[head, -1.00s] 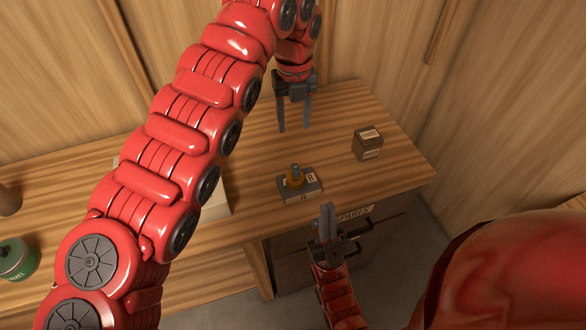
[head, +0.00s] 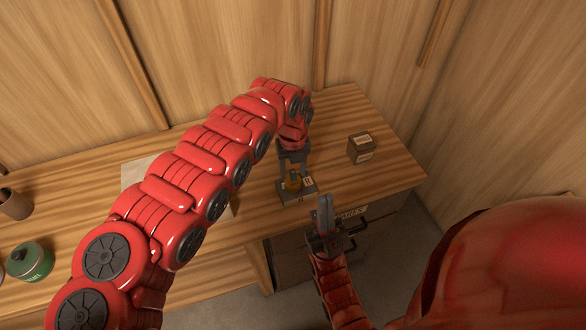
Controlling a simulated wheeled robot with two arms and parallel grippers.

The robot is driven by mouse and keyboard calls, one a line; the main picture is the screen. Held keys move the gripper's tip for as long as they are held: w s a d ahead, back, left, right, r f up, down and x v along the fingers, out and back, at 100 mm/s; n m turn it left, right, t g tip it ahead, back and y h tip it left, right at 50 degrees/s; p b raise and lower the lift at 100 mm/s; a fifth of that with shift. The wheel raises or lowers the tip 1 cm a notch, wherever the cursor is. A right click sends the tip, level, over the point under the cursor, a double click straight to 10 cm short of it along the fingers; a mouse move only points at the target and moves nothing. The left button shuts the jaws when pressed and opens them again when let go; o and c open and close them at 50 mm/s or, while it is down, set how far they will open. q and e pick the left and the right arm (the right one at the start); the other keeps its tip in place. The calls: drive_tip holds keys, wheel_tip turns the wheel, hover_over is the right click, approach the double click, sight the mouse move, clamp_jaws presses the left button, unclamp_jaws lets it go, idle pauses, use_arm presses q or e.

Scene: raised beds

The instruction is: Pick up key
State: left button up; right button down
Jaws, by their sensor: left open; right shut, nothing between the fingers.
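A small brass-coloured piece (head: 293,185) stands upright on a grey block (head: 301,196) with a white label, near the front edge of the wooden bench. I cannot tell from its shape whether it is the key. My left gripper (head: 293,173) points down at it with open fingers, one on each side of its upper part. The piece's top is partly hidden behind the gripper. My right gripper (head: 325,204) is shut and empty, pointing up in front of the bench by the drawers, right of the block and lower in the picture.
A small dark labelled box (head: 361,148) stands on the bench at right. A pale sheet or board (head: 138,173) lies partly behind my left arm. A green tin (head: 31,262) and a brown cup (head: 14,204) are far left. A drawer labelled "SPARES" (head: 350,212) is below the bench top.

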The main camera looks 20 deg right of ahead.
use_arm(q)
drive_tip(key=shift+f, duration=0.75)
clamp_jaws()
drive_tip(key=shift+r, duration=0.1)
